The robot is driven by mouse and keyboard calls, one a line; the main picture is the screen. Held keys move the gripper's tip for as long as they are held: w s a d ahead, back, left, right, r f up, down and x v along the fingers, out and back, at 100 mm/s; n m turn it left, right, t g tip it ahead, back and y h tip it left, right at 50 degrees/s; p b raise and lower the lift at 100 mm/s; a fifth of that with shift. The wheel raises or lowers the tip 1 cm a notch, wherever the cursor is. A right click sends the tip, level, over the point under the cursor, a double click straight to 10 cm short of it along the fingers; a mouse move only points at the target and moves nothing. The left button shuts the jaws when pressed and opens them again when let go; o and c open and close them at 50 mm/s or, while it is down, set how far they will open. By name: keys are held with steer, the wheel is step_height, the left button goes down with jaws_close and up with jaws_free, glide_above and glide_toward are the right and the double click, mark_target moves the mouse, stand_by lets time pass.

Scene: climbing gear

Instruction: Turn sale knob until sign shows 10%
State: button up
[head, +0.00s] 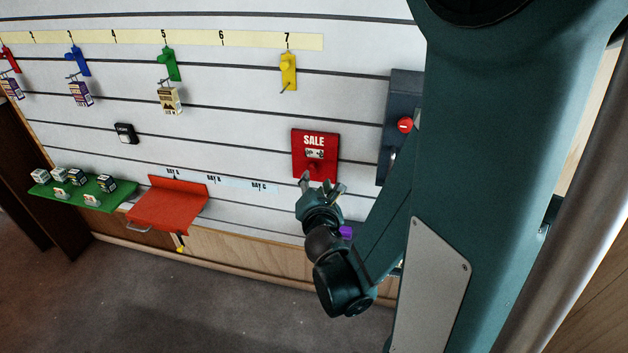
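The red sale sign (303,165) is mounted on the slatted wall, right of the picture's middle. It has the white word SALE and a small window (314,154) below it; the figures there are too small to read. My gripper (322,184) is at the lower edge of the sign, with its fingers pointing up and spread apart. The sale knob is not clearly seen; a small red part shows between the fingers, and my gripper hides most of that area. I cannot tell whether the fingers touch it.
A dark panel with a red button (405,125) is right of the sign, partly behind my arm. A red shelf (168,205) and a green shelf (84,194) with several small boxes stick out at left. Coloured hooks, including a yellow one (288,70), hang above.

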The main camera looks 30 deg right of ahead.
steer(key=shift+v, duration=1.2)
steer(key=shift+w, duration=0.1)
steer(key=m+g+h+p, duration=0.1)
steer(key=m+g+p, duration=0.1)
glide_toward(312, 170)
steer(key=shift+w+f, duration=0.5)
steer(key=shift+w, duration=0.1)
steer(key=shift+d, duration=0.3)
steer(key=shift+w+d, duration=0.1)
steer(key=shift+b+x, duration=1)
steer(key=shift+x, duration=2.8)
steer(key=shift+r, duration=0.15)
steer(key=shift+c, duration=0.3)
steer(key=c, duration=0.8)
